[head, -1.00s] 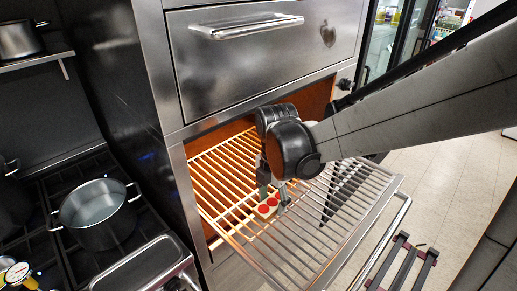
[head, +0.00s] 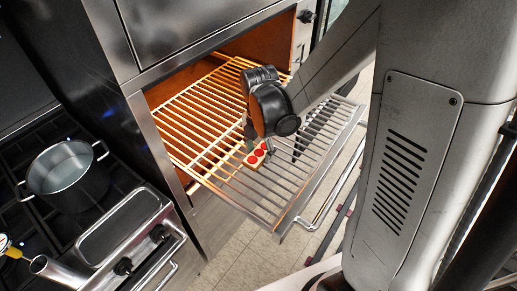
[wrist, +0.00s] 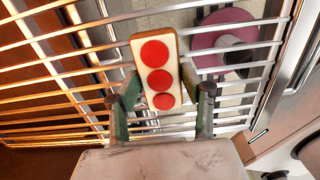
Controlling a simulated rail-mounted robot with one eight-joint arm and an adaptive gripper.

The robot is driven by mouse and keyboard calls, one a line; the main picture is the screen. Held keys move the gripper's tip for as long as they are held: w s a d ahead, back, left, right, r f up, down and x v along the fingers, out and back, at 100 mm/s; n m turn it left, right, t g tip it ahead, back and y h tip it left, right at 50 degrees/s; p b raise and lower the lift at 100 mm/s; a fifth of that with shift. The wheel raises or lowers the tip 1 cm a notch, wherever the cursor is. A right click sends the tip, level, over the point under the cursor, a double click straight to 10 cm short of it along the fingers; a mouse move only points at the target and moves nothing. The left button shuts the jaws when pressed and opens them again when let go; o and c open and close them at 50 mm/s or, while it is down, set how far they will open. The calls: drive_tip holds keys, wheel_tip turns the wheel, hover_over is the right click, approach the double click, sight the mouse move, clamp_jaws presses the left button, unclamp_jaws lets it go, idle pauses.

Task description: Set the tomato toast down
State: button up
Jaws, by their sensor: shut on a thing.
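The tomato toast (head: 258,153) is a slim slice of bread with three red tomato rounds in a row. It also shows in the wrist view (wrist: 157,75), between my two fingers. My gripper (head: 266,148) is shut on it, one finger at each long side. The toast is over the pulled-out wire rack (head: 215,150) of the oven. I cannot tell whether its underside touches the bars. In the head view my wrist and fingers hide part of it.
The oven cavity (head: 170,95) is open behind the rack. Below the rack bars the wrist view shows a pink round object (wrist: 225,38). Much of the rack is bare.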

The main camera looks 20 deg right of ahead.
sight(259, 153)
drive_tip(key=shift+f, duration=0.15)
drive_tip(key=o, duration=1.3)
drive_tip(key=shift+c, duration=0.2)
wheel_tip(259, 153, up, 12)
drive_tip(key=s+r+m+t, duration=0.3)
drive_tip(key=s+m, duration=0.3)
drive_tip(key=m, duration=0.6)
drive_tip(key=s+r+m+t, duration=0.4)
drive_tip(key=s+m, duration=0.1)
drive_tip(key=m, duration=0.7)
drive_tip(key=shift+s+m, duration=0.3)
drive_tip(key=shift+s, duration=0.1)
